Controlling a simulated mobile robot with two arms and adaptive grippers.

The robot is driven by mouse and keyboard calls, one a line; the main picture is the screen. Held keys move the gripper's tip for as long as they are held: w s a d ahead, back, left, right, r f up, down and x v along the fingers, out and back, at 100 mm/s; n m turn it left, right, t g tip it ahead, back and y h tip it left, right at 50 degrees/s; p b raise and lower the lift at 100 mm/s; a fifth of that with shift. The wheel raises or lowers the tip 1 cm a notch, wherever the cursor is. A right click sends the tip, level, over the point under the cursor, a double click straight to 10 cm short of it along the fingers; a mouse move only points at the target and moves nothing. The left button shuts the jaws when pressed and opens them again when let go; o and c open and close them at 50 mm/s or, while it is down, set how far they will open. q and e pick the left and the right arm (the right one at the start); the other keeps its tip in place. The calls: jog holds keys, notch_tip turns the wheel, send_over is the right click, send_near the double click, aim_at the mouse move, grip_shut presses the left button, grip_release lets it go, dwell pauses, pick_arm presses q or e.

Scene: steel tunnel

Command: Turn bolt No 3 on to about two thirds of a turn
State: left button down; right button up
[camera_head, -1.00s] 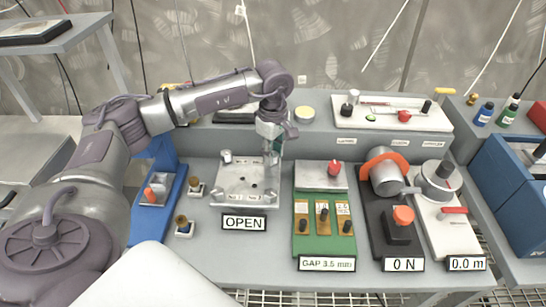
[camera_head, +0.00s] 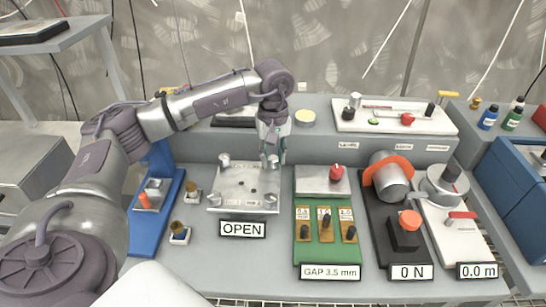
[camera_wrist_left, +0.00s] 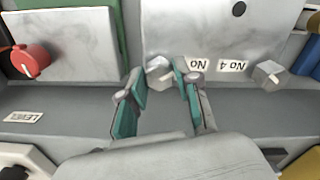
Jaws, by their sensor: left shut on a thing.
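A square steel plate (camera_head: 243,187) with a bolt at each corner lies on the bench behind an "OPEN" sign (camera_head: 242,229). My left gripper (camera_head: 272,164) points down at its back right corner. In the left wrist view, the teal fingers of this gripper (camera_wrist_left: 162,90) are shut on the hex head of a bolt (camera_wrist_left: 158,73). The label beside that bolt (camera_wrist_left: 197,64) reads "No"; its number is hidden by a finger. The neighbouring bolt (camera_wrist_left: 268,74), by the "No 4" label (camera_wrist_left: 233,66), stands free. My right gripper is not in view.
Right of the plate stands a green gauge board (camera_head: 325,235) with a red knob (camera_head: 337,172). Further right are a grey motor-like cylinder (camera_head: 392,180) and a white-based dial unit (camera_head: 447,190). A blue fixture (camera_head: 158,205) and two small brass-topped pieces stand left. A raised shelf runs behind.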

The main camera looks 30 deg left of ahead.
aim_at(273, 158)
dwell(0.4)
pick_arm(q)
jog(key=c, duration=0.8)
grip_release()
notch_tip(273, 158, up, 12)
jog(key=shift+r, duration=0.1)
